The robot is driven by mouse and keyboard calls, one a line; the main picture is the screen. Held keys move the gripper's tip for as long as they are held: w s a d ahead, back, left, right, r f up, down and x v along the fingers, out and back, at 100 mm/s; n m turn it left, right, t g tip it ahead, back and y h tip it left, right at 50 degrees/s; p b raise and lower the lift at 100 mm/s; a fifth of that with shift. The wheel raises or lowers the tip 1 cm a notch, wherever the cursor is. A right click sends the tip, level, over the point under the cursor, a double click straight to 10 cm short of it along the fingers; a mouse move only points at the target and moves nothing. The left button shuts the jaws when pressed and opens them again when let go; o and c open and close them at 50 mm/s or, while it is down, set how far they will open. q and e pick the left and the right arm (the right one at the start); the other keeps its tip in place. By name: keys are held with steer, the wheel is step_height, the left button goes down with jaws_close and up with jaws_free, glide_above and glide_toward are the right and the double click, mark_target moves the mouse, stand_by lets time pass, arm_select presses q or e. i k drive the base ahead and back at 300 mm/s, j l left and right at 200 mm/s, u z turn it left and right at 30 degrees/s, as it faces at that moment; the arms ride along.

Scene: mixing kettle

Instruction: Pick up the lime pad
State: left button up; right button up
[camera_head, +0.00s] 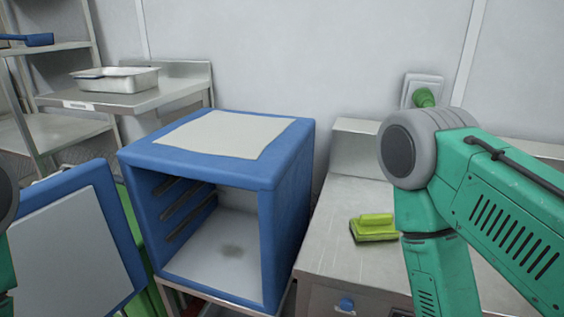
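The lime pad (374,228) lies on the metal counter (343,262) right of the blue box. It is yellow-green with a raised handle on top. My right arm stands just to the right of the pad, its upper parts bent above the counter. The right gripper is out of the picture, below the bottom edge. Only a small part of my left arm shows at the left edge, and its gripper is not visible.
A blue open-fronted box (217,207) stands left of the counter, its door (72,245) swung open to the left. A metal table (128,97) with a metal tray (117,80) stands behind.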

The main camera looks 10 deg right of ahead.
mark_target(368, 227)
steer(key=l+z, duration=0.15)
steer(key=z, duration=0.2)
steer(key=l+z, duration=0.2)
steer(key=z, duration=0.2)
steer(key=l+z, duration=0.15)
steer(key=z, duration=0.2)
